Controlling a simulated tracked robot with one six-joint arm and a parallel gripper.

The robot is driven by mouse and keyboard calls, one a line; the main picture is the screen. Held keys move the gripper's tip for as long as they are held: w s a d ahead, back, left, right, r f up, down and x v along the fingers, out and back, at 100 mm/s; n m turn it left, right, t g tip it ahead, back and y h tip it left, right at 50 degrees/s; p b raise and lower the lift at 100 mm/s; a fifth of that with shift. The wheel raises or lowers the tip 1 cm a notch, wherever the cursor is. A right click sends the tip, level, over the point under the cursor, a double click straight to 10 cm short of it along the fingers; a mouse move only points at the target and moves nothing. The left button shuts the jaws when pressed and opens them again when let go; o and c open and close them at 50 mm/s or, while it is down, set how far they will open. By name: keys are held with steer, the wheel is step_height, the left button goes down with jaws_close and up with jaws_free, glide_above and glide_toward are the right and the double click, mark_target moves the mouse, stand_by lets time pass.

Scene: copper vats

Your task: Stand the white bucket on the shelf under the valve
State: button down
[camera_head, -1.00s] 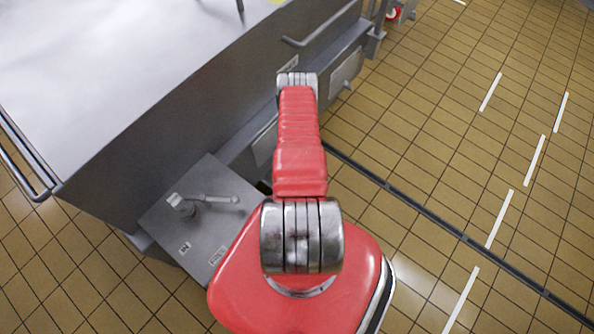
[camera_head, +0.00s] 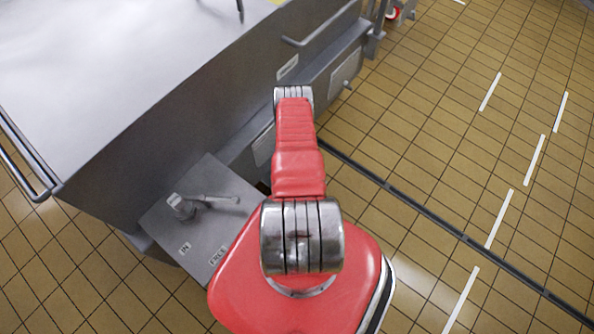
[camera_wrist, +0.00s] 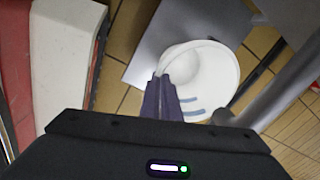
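The white bucket (camera_wrist: 214,84), with blue stripes on its side, shows in the wrist view, seen from above into its open mouth. My gripper (camera_wrist: 162,84) has its two dark purple fingers close together at the bucket's left rim, and they look shut on it there. A flat grey metal plate (camera_wrist: 168,32) lies behind the bucket; I cannot tell whether it is the shelf or whether the bucket touches it. A thick grey pipe (camera_wrist: 284,92) runs slantwise right of the bucket. In the head view my arm hides the gripper and bucket. I cannot make out the valve for certain.
A large grey vat (camera_head: 190,115) with a pale flat top fills the left of the head view. A metal box (camera_head: 205,225) with a lever stands at its near corner. Rails (camera_head: 318,30) stick out from its side. The tiled floor (camera_head: 440,130) at right is open.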

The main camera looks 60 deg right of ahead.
steer(key=shift+f, duration=0.1)
steer(key=c, duration=2)
jaws_free()
steer(key=r, duration=0.4)
steer(key=a+r, duration=0.1)
steer(key=r, duration=0.7)
steer(key=shift+s+a, duration=0.15)
steer(key=shift+a, duration=0.05)
